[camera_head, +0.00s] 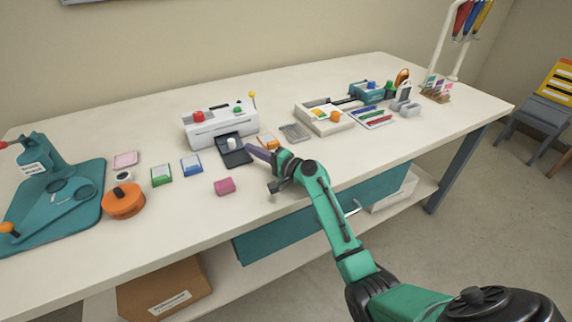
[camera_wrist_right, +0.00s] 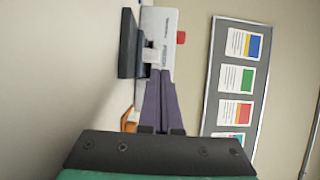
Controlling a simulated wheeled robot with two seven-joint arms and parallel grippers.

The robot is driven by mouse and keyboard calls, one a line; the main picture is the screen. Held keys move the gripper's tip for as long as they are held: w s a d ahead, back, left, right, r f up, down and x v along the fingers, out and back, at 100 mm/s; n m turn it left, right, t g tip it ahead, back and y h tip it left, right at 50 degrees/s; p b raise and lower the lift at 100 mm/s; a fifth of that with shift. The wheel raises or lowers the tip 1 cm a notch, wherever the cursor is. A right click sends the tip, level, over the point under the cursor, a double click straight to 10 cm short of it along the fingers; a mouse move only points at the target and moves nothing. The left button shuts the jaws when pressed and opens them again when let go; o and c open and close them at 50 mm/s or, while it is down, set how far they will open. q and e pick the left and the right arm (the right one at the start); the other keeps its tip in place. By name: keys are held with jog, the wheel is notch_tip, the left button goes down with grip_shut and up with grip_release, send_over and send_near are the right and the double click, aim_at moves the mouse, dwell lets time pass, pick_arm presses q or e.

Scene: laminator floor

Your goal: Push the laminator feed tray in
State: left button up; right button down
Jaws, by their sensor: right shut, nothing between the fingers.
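The white laminator (camera_head: 212,129) stands on the bench, with a red button, a green button and a yellow-tipped lever. Its dark feed tray (camera_head: 238,158) sticks out of the front, with a pale knob (camera_head: 232,143) standing on it. My right gripper (camera_head: 252,150) has purple fingers that are shut and empty, just right of the tray and close to the knob. In the wrist view, turned on its side, the closed fingertips (camera_wrist_right: 159,73) point at the laminator (camera_wrist_right: 160,22), close to the knob (camera_wrist_right: 150,54) and the tray (camera_wrist_right: 128,42). Contact cannot be told.
An orange-topped pad (camera_head: 267,141) lies behind my fingers. A pink block (camera_head: 225,186) sits in front of the tray, and blue and green pads (camera_head: 191,166) lie to its left. A teal press (camera_head: 45,190) and an orange round object (camera_head: 123,201) stand farther left.

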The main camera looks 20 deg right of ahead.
jog(key=shift+s+d+f, duration=0.2)
jog(key=shift+s+d, duration=0.2)
jog(key=shift+s, duration=0.25)
jog(key=b+v, duration=0.1)
jog(key=v, duration=0.6)
jog(key=shift+s+d+r, duration=0.1)
jog(key=shift+s, duration=0.05)
pick_arm(q)
jog(key=shift+w+a+f, duration=0.2)
jog(key=shift+w+f, duration=0.2)
jog(key=shift+f, duration=0.15)
